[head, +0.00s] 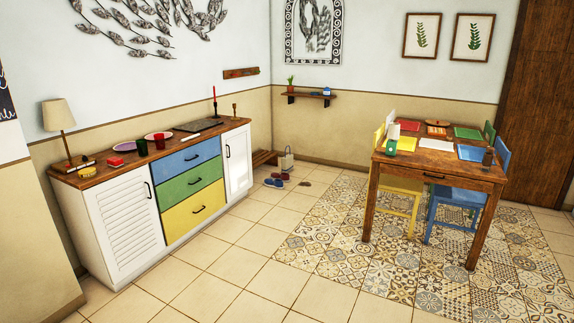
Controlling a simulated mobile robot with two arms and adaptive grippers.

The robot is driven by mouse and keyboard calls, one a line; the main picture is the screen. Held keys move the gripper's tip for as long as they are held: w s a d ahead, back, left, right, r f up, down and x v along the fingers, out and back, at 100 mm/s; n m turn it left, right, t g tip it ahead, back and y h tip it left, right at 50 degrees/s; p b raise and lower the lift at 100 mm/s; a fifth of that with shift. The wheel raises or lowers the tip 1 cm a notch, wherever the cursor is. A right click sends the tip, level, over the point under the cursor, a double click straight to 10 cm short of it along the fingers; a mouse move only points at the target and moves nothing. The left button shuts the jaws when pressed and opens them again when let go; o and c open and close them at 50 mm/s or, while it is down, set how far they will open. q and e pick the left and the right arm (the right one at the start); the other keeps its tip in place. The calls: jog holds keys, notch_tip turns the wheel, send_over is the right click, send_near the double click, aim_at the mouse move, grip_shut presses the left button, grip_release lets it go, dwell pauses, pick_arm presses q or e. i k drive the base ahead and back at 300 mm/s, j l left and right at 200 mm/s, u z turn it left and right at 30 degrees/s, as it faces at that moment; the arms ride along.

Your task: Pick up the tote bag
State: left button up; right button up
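A small cream tote bag (286,163) with thin upright handles stands in the far corner of the room, past the right end of the sideboard. It looks upright and sits at or just above floor level, close to shoes. It is small in the picture, so its exact support is hard to tell. Neither of my grippers shows in the head view.
A white sideboard (120,228) with coloured drawers lines the left wall. Shoes (274,183) lie on the floor before the bag. A low wooden bench (264,157) is behind. A wooden table (440,172) with chairs stands right. The tiled floor (225,265) between is clear.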

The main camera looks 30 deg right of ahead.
aim_at(288, 160)
jog(key=i+l+z, duration=0.25)
jog(key=i+z, duration=0.15)
jog(key=i, duration=0.4)
jog(key=i+z, duration=0.45)
jog(key=i, duration=0.35)
jog(key=i+z, duration=0.15)
jog(key=i, duration=0.7)
jog(key=i+j+z, duration=0.15)
jog(key=i, duration=1.3)
jog(key=i+l+u, duration=0.15)
jog(key=i, duration=1)
jog(key=i+j, duration=0.1)
jog(key=i, duration=1.7)
